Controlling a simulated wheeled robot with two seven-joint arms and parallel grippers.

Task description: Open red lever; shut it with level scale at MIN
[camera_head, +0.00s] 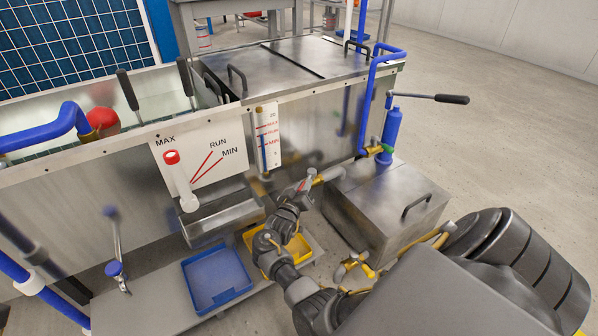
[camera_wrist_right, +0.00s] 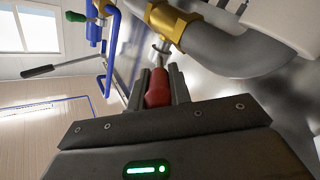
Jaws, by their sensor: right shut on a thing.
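The red lever (camera_wrist_right: 157,90) sits between the two fingers of my right gripper (camera_wrist_right: 160,88) in the right wrist view, and the fingers are shut on it. In the head view my right gripper (camera_head: 302,187) is at the brass valve pipe (camera_head: 326,176) on the tank front, and little of the lever shows. The level scale (camera_head: 268,140) is a white strip with red marks for MAX, RUN and MIN and a blue column; its exact level is too small to read. My left gripper is not in view.
A larger MAX, RUN, MIN plate (camera_head: 205,152) with a red-topped white pointer (camera_head: 177,176) is left of the scale. A blue tray (camera_head: 215,278) and a yellow tray (camera_head: 300,250) lie below. A metal box (camera_head: 385,205) stands right of my gripper.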

